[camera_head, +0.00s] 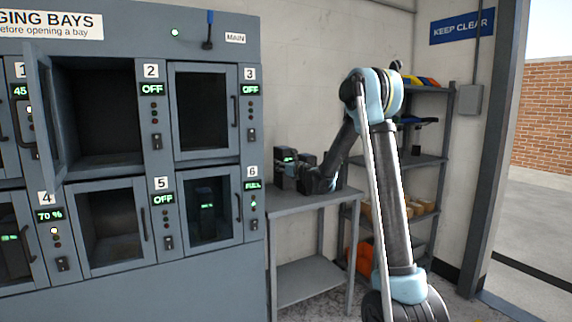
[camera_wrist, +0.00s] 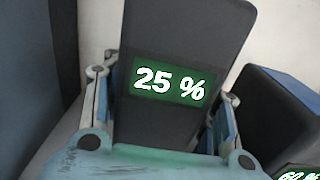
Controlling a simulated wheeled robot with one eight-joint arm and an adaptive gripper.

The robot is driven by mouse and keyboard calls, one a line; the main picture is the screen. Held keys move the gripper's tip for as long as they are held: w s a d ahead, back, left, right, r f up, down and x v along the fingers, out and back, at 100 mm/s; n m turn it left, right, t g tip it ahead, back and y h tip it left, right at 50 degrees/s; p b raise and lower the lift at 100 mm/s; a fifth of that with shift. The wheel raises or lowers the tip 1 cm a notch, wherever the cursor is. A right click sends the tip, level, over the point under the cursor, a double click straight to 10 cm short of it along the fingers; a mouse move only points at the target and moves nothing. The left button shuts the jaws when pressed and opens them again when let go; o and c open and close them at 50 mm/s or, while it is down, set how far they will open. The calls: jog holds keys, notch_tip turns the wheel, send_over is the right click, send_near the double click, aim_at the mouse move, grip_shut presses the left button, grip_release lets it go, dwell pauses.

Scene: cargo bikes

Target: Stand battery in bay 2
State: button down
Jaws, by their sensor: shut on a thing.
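The dark battery (camera_wrist: 180,45) reads 25 % and stands between my gripper's fingers in the wrist view. My gripper (camera_wrist: 165,105) is shut on it. In the head view my gripper (camera_head: 312,181) is low over the side table, by the dark batteries there; the arm partly hides the held one. Bay 2 (camera_head: 105,110) is the upper bay left of the label 2 (camera_head: 151,71). Its door (camera_head: 45,120) is swung open to the left, its inside looks empty, and its display reads OFF.
Another battery (camera_wrist: 275,115) is close on the right in the wrist view. The grey side table (camera_head: 290,200) stands right of the charging cabinet (camera_head: 215,275). Bay 3 (camera_head: 202,110) is closed. A shelf rack (camera_head: 425,160) stands behind my arm.

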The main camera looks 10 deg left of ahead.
jog(key=shift+f, duration=2.2)
jog(key=c, duration=0.6)
grip_release()
